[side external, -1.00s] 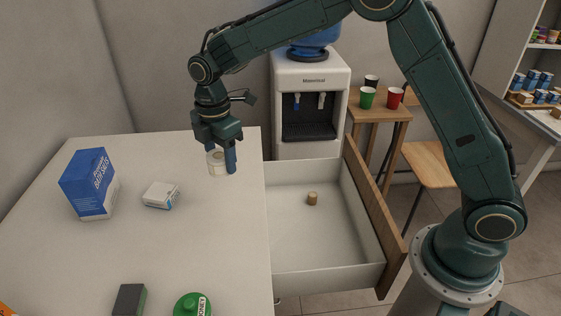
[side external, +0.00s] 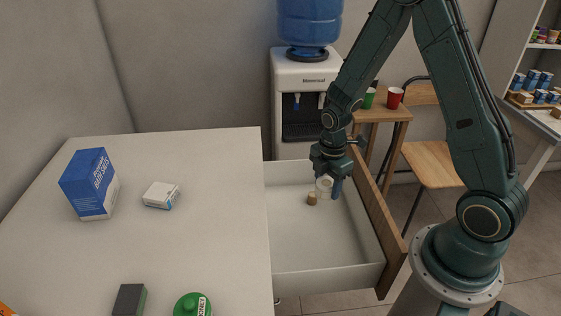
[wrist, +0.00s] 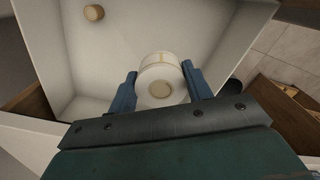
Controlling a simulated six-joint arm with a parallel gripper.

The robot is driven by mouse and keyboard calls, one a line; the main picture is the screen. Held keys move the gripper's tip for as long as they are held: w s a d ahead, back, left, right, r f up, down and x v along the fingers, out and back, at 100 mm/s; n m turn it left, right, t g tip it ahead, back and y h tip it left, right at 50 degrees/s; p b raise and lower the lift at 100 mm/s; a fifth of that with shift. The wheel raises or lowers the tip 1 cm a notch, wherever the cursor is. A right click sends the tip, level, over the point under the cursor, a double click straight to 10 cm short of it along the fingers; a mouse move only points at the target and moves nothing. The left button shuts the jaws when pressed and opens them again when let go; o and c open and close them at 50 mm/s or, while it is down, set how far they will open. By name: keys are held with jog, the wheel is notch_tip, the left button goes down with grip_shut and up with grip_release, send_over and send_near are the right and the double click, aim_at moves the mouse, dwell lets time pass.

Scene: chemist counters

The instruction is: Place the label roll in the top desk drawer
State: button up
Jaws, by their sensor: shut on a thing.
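The label roll (side external: 324,186) is white with a tan core. My gripper (side external: 328,188) is shut on it, inside the open top desk drawer (side external: 320,245) near its back right corner. In the wrist view the roll (wrist: 160,70) sits between the two blue fingers of my gripper (wrist: 161,88), over the drawer's pale floor (wrist: 125,35). I cannot tell whether the roll touches the floor.
A small cork (side external: 311,198) stands in the drawer just left of the roll. The desk top (side external: 200,235) holds a blue box (side external: 88,185), a small white box (side external: 161,195), a dark box (side external: 128,300) and a green-capped item (side external: 192,305). The front of the drawer is clear.

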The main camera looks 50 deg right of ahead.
jog(key=shift+s+d+f, duration=0.2)
jog(key=shift+s+d, duration=0.1)
jog(key=shift+s, duration=0.45)
jog(key=shift+s+d+f, duration=0.2)
jog(key=shift+s+d, duration=0.1)
jog(key=shift+s, duration=0.4)
send_over(329, 242)
notch_tip(329, 242, down, 16)
jog(key=shift+f, duration=0.1)
jog(key=shift+f, duration=1.9)
jog(key=shift+f, duration=0.1)
jog(key=o, duration=1)
